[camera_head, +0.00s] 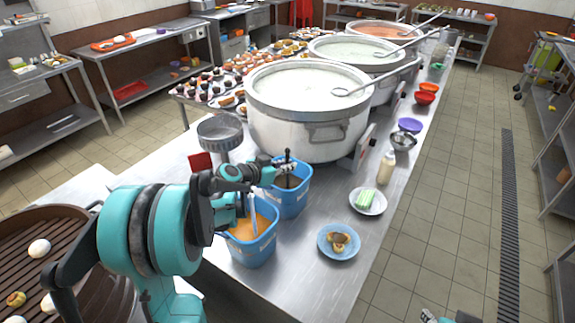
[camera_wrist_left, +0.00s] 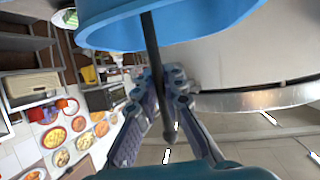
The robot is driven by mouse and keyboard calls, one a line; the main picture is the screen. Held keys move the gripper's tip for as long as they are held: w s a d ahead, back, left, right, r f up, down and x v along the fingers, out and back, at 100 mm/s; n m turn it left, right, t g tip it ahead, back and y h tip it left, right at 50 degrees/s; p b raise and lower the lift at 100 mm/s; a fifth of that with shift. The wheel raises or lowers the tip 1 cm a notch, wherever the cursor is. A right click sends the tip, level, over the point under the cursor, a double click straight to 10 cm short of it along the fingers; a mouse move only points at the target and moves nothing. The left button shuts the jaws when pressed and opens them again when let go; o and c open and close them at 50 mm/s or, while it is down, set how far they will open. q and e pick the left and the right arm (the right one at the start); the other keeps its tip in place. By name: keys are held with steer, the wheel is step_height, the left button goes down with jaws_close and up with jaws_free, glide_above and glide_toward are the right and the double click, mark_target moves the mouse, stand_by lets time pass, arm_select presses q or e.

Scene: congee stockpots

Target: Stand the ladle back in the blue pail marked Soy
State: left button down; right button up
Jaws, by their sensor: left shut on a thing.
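Two blue pails stand on the steel counter, the far one (camera_head: 289,203) behind the near one (camera_head: 252,250). I cannot read a Soy mark on either. My left gripper (camera_head: 286,178) is at the far pail's mouth, shut on the dark upright handle of the ladle (camera_head: 289,160). In the left wrist view, the left gripper (camera_wrist_left: 171,90) holds the dark ladle handle (camera_wrist_left: 155,58), which runs up across a blue pail (camera_wrist_left: 215,22). The ladle's bowl is hidden. The near pail holds orange-brown contents and a pale blue handle. A bit of my right arm shows at the bottom edge; its fingers are unclear.
A large white stockpot (camera_head: 305,125) stands behind the pails, and a metal canister (camera_head: 220,135) at their left. A blue plate (camera_head: 325,247), a pale plate (camera_head: 382,203) and a bottle (camera_head: 387,168) stand to the right.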

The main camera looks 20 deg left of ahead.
arm_select(q)
steer(key=shift+f, duration=0.1)
steer(key=c, duration=1.6)
jaws_free()
steer(key=shift+o, duration=0.2)
steer(key=v, duration=1.2)
steer(key=shift+s+f, duration=0.1)
